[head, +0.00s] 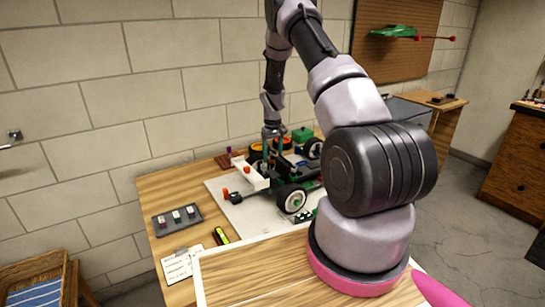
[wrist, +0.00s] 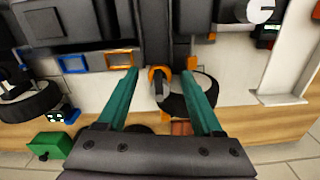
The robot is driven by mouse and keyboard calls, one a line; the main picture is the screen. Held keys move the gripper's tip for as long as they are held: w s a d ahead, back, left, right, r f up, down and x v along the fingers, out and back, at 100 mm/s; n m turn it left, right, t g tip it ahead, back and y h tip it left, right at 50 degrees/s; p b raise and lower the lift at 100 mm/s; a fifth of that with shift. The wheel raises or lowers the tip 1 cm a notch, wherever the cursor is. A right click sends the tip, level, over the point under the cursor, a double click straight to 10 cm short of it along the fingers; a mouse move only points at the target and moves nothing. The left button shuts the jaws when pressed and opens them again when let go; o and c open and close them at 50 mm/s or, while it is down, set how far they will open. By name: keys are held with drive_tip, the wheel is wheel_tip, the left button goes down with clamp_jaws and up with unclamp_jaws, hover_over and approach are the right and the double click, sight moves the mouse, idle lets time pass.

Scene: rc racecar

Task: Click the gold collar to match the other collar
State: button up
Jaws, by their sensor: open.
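The racecar (head: 293,178), with dark tyres and green parts, stands on a pale board, partly hidden behind my arm in the head view. In the wrist view an orange-gold collar-like piece (wrist: 157,71) sits by a dark wheel (wrist: 172,102), between the tips of my gripper (wrist: 160,75). A second orange piece (wrist: 191,63) is just right of it. My gripper is open, with its two teal fingers apart and nothing clearly held. It also shows over the car in the head view (head: 272,137). I cannot tell which piece is the matching collar.
A blue frame (wrist: 73,64) and an orange frame (wrist: 119,60) lie left of the fingers. A green block (wrist: 48,145) is at lower left. A dark tray (head: 177,220) of small parts, a yellow-black tool (head: 221,236) and a paper (head: 181,265) lie on the wooden bench.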

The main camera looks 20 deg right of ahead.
drive_tip(key=shift+f, duration=0.3)
clamp_jaws()
drive_tip(key=shift+m, duration=1.6)
unclamp_jaws()
wheel_tip(320, 180, up, 11)
drive_tip(key=shift+f, duration=0.1)
